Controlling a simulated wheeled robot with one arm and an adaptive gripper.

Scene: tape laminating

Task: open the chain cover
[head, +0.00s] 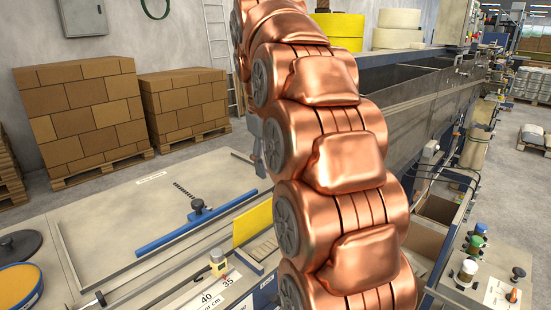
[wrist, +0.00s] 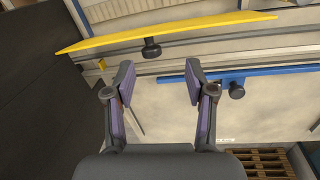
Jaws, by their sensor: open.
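My gripper (wrist: 158,76) is open and empty in the wrist view, its two purple-lined fingers apart. A long yellow panel (wrist: 200,28) runs across the view beyond the fingertips, with a black knob (wrist: 152,48) below its edge, roughly ahead of the gap between the fingers. The yellow panel also shows in the head view (head: 252,221), partly hidden by my copper arm. Which part is the chain cover is not certain. In the head view my gripper is mostly hidden behind the arm.
A blue bar (head: 190,222) with a black knob (head: 197,205) lies on the flat machine top; it also shows right of my fingers in the wrist view (wrist: 268,72). Stacked cartons (head: 80,115) stand behind. A control panel with buttons (head: 490,265) is at right.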

